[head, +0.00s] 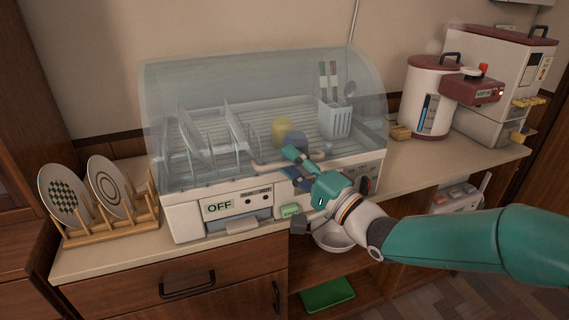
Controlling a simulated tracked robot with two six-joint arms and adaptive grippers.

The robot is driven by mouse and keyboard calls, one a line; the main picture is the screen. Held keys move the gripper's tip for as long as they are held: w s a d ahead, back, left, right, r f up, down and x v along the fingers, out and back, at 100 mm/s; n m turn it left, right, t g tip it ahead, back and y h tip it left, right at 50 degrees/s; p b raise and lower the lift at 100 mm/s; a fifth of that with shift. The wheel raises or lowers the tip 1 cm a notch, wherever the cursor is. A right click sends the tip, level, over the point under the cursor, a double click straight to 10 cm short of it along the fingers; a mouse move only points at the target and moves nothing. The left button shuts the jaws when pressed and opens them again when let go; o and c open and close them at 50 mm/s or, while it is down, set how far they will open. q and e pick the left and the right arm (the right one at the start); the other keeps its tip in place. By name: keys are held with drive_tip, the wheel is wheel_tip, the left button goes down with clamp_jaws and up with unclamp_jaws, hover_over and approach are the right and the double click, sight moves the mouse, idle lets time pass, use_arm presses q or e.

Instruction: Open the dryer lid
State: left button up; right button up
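The dish dryer (185,215) stands on the counter, with an "OFF" label on its front. Its clear domed lid (165,95) is down over the rack. A pale bar handle (262,165) runs along the lid's lower front edge. My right gripper (287,165) is at the middle of this handle, its two fingers apart, one above the other. The fingers hide part of the handle, so I cannot tell whether they touch it. My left gripper is not in view.
A wooden rack (110,228) with two plates (63,195) stands left of the dryer. Plates, cups (281,128) and a cutlery holder (336,120) are under the lid. A white pot-like appliance (425,100) and a rice dispenser-like box (487,80) stand at right.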

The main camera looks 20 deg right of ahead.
clamp_jaws()
idle(0.3)
